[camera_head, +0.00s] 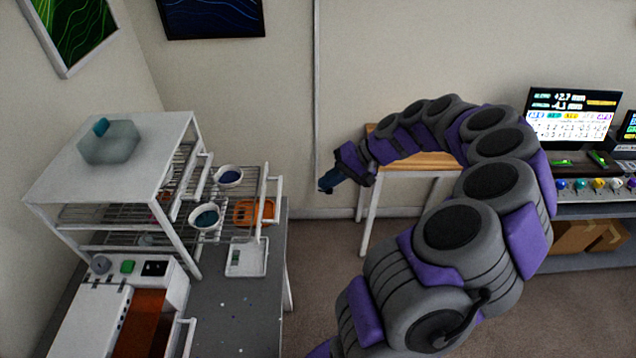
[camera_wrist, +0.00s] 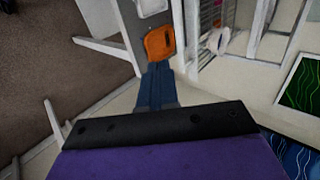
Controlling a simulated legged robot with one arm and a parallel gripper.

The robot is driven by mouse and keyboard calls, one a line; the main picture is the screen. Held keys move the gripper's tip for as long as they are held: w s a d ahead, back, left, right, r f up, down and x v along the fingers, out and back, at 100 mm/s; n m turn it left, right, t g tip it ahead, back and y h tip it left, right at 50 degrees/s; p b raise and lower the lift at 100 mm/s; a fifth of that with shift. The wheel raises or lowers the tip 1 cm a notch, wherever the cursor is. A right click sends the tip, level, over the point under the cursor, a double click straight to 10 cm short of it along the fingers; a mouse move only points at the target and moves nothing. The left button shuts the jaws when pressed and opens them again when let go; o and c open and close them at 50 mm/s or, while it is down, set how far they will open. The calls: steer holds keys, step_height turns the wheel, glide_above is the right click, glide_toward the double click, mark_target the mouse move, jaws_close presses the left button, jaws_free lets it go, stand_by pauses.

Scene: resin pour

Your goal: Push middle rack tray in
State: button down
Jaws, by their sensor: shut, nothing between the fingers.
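The white rack (camera_head: 110,175) stands at the left of the head view. Its middle tray (camera_head: 240,200), a wire shelf with a white front frame, sticks out to the right. Two white cups with dark blue contents, one farther back (camera_head: 228,176) and one nearer (camera_head: 205,217), sit on that tray. My gripper (camera_head: 327,184) is shut and empty, held in the air to the right of the tray's front, apart from it. In the wrist view my gripper's blue fingers (camera_wrist: 158,88) lie together, with part of the rack beyond them and one white cup (camera_wrist: 217,41).
An orange item (camera_head: 254,212) and a small white tray (camera_head: 246,258) are on the grey table (camera_head: 235,310) below. A white machine (camera_head: 90,315) stands nearer. A wooden-topped table (camera_head: 425,161) stands behind my arm. Open floor lies between the tables.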

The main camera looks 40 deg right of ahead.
mark_target(217, 200)
steer(key=w+a+r+b+x, duration=0.1)
steer(key=r+x, duration=0.1)
steer(key=x, duration=0.8)
steer(key=shift+w+a+f, duration=0.3)
steer(key=shift+a, duration=0.05)
steer(key=shift+d, duration=0.25)
steer(key=w+a, duration=0.3)
steer(key=a, duration=0.2)
steer(key=w+a+p, duration=0.1)
steer(key=w+a, duration=0.2)
steer(key=a, duration=0.2)
steer(key=w+a+p, duration=0.1)
steer(key=w+a, duration=0.2)
steer(key=a, duration=0.2)
steer(key=shift+w, duration=0.4)
steer(key=shift+r, duration=0.1)
